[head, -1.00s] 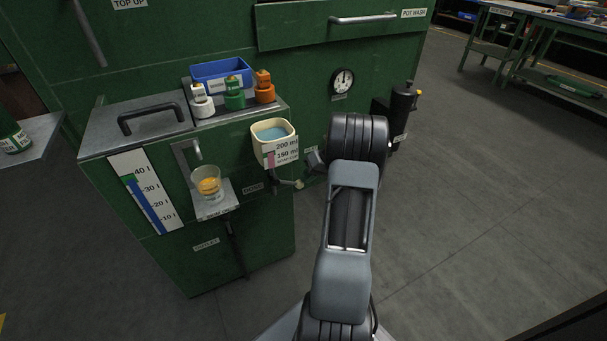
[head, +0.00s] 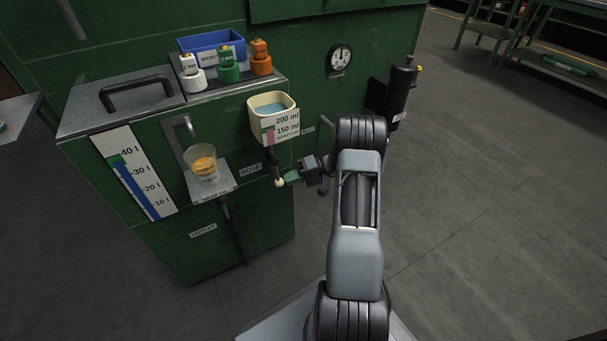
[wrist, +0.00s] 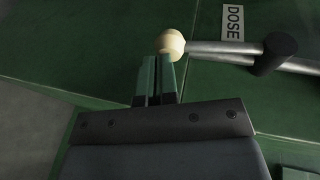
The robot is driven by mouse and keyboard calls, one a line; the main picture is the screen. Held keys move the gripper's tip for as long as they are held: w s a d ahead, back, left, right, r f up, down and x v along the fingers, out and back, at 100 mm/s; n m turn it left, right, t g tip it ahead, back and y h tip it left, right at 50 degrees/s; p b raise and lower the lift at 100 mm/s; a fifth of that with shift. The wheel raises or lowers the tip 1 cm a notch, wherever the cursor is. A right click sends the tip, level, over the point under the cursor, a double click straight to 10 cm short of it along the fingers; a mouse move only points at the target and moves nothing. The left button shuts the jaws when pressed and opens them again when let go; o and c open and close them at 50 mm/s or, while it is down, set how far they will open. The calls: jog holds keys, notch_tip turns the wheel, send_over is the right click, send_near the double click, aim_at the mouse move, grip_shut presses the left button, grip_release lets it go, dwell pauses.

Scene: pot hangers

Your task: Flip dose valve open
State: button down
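The dose valve lever ends in a cream ball knob (head: 279,183). It hangs down below the soap cup on the green cabinet, left of my gripper (head: 292,177). In the wrist view the knob (wrist: 171,43) sits at the tips of my green fingers (wrist: 156,58), at or against the right one. It is not between them. The fingers are together with only a thin dark gap. The metal lever (wrist: 215,48) runs right from the knob to a black hub (wrist: 275,52). The DOSE label (head: 251,169) is on the cabinet left of the knob.
The soap cup (head: 257,104) is above the lever, with a level scale in front. A beaker (head: 203,165) with orange content stands on a small shelf to the left. A black cylinder (head: 398,92) is on the wall to the right. Open floor lies right of my arm.

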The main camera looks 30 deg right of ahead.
jog(key=shift+a+f, duration=0.4)
jog(key=shift+a, duration=0.25)
jog(key=shift+a+f, duration=0.1)
jog(key=shift+a, duration=0.15)
jog(key=shift+d, duration=0.1)
jog(key=s+d+f, duration=0.1)
jog(key=s+d, duration=0.2)
jog(key=d, duration=1)
jog(key=shift+s+d+f+p, duration=0.15)
jog(key=shift+d+p, duration=0.2)
jog(key=shift+d, duration=0.05)
